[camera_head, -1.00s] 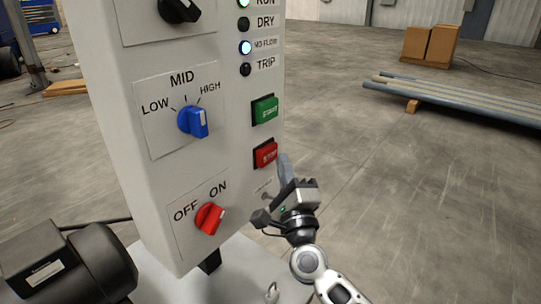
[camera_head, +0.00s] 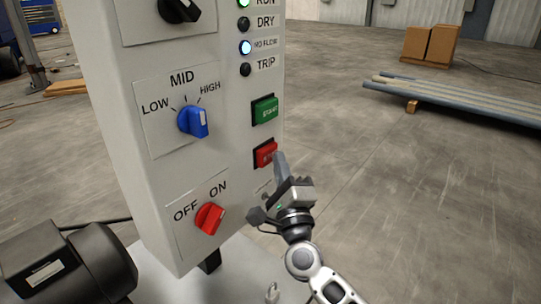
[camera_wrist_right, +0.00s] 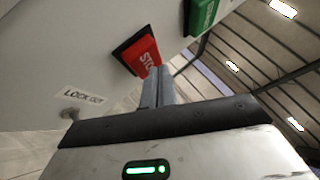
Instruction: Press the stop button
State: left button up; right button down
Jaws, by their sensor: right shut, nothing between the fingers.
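The red stop button (camera_head: 265,153) sits on the right part of the grey control panel, below the green start button (camera_head: 265,110). The stop button also shows in the right wrist view (camera_wrist_right: 141,56), tilted, with its lettering partly covered by my fingers. My right gripper (camera_head: 279,163) is shut and empty, its fingertips at the lower right edge of the stop button. In the wrist view its fingertips (camera_wrist_right: 159,72) overlap the button's lower edge; I cannot tell whether they touch it. My left gripper is not in view.
The panel (camera_head: 150,190) carries a blue LOW-MID-HIGH knob (camera_head: 193,121) and a red OFF-ON knob (camera_head: 210,218). A dark motor (camera_head: 65,262) stands at lower left. Pipes (camera_head: 450,98) and boxes (camera_head: 430,45) lie far off at right.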

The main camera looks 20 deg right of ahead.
jog(key=shift+w+a, duration=0.35)
jog(key=shift+w, duration=0.2)
dwell(0.4)
jog(key=shift+s+d, duration=0.1)
jog(key=shift+s, duration=0.05)
dwell(0.3)
jog(key=shift+s+d, duration=0.4)
jog(key=shift+s, duration=0.35)
jog(key=s+d, duration=0.1)
jog(key=s, duration=0.2)
jog(key=s+d, duration=0.1)
jog(key=shift+s+d+p, duration=0.15)
jog(key=shift+d+p, duration=0.15)
jog(key=shift+p, duration=0.1)
dwell(0.5)
